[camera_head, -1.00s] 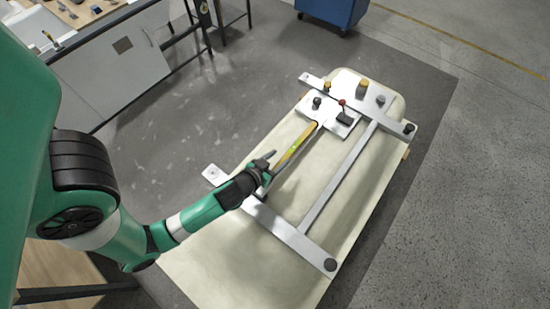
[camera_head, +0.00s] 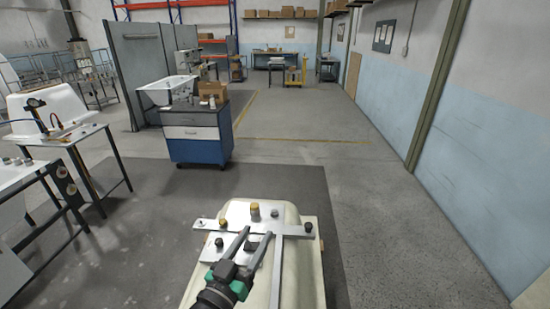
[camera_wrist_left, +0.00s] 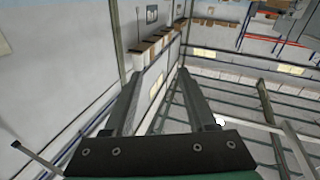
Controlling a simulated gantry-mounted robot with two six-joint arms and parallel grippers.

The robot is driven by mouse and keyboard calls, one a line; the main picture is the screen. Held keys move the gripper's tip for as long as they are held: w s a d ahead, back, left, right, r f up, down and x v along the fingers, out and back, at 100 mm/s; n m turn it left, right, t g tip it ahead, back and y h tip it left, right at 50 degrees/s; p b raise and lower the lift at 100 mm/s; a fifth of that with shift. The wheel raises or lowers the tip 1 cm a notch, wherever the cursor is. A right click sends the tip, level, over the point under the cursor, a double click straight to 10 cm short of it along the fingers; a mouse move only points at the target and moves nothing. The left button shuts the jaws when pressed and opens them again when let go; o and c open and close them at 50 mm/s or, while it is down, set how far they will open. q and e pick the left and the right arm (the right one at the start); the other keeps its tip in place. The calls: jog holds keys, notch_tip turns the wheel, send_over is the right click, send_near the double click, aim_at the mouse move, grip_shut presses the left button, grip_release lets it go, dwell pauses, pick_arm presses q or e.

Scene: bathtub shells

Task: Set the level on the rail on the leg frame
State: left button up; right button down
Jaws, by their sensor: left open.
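The metal leg frame (camera_head: 277,268) lies on the upturned cream tub shell (camera_head: 305,270) at the bottom of the head view; its cross bar (camera_head: 292,229) carries several knobs. My left gripper (camera_head: 257,232) shows in front of the frame's left part, its two fingers spread and pointing away from me. In the left wrist view the fingers (camera_wrist_left: 158,88) are wide apart with nothing between them, facing the far wall and ceiling. The yellow level cannot be made out in either view now; my arm and gripper cover much of the left rail. My right gripper is not in view.
A blue cabinet (camera_head: 198,140) with a box on top stands beyond the shell. Work tables (camera_head: 70,150) stand at the left. The floor (camera_head: 390,235) to the right is clear up to the wall.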

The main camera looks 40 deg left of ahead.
pick_arm(q)
jog(key=d+r+m+t+h, duration=0.1)
jog(key=d+r+t+h, duration=0.2)
jog(key=r, duration=0.7)
jog(key=d+r+m+t, duration=0.15)
jog(key=d+r, duration=0.25)
jog(key=r, duration=0.6)
jog(key=s+d+r+m+t+h, duration=0.2)
jog(key=s+d+r, duration=0.1)
jog(key=r, duration=0.5)
jog(key=s+d+r+m+t+h, duration=0.1)
jog(key=s+d+r+t+h, duration=0.2)
jog(key=r, duration=0.4)
jog(key=shift+s+r+m, duration=0.35)
jog(key=shift+s, duration=0.3)
jog(key=shift+d, duration=0.1)
